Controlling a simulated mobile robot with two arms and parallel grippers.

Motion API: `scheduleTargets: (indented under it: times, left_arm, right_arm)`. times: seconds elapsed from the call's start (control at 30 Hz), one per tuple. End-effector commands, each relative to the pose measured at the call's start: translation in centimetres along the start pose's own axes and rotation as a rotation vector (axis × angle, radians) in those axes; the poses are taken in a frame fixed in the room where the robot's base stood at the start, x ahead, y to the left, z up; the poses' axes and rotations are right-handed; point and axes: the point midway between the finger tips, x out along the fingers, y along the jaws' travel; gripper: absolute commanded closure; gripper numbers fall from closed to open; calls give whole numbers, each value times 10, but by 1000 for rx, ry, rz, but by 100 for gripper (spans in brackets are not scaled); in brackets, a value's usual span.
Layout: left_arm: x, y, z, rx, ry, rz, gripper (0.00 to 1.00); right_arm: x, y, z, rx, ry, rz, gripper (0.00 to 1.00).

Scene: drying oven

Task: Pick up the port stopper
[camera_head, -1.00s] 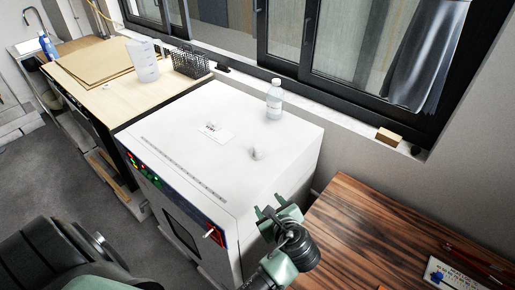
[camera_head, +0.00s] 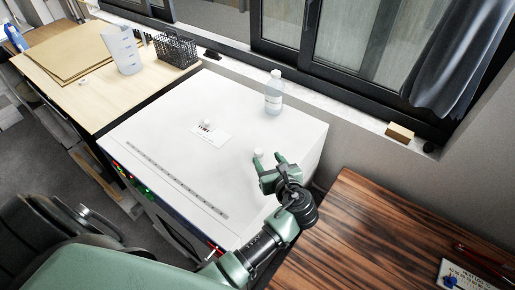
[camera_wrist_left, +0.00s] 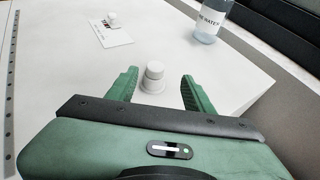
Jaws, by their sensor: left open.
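A small white stepped stopper (camera_wrist_left: 153,78) stands upright on the white top of the drying oven (camera_head: 150,130). It also shows in the head view (camera_head: 258,153), just beyond my fingers. My left gripper (camera_head: 268,165) is open and low over the oven top, near its right side. In the left wrist view its two green fingers stand on either side of the stopper, with a gap on each side. A second small white piece (camera_wrist_left: 112,18) sits on the label card, farther off. My right gripper is not in view.
A clear labelled bottle (camera_head: 273,92) stands on the oven top behind the stopper, near the back edge. The label card (camera_head: 212,135) lies left of the stopper. A dark wood table (camera_head: 390,230) is at the right. A black wire basket (camera_head: 176,50) stands on the bench at the left.

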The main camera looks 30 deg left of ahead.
Motion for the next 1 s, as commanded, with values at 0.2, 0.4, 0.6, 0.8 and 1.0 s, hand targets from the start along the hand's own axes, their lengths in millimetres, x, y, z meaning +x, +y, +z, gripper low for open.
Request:
scheduleTargets:
  times: [0.2,0.4,0.6,0.8,1.0]
  left_arm:
    - [30,7,2,3,-1,3,48]
    - [51,7,-2,-1,0,0,48]
    - [53,7,-3,-1,1,0,48]
    - [53,7,-3,-1,1,0,92]
    - [53,7,-3,-1,1,0,100]
  right_arm:
    - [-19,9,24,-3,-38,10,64]
    - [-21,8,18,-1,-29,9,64]
    - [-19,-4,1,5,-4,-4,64]
    - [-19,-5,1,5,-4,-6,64]
    - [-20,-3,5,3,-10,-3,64]
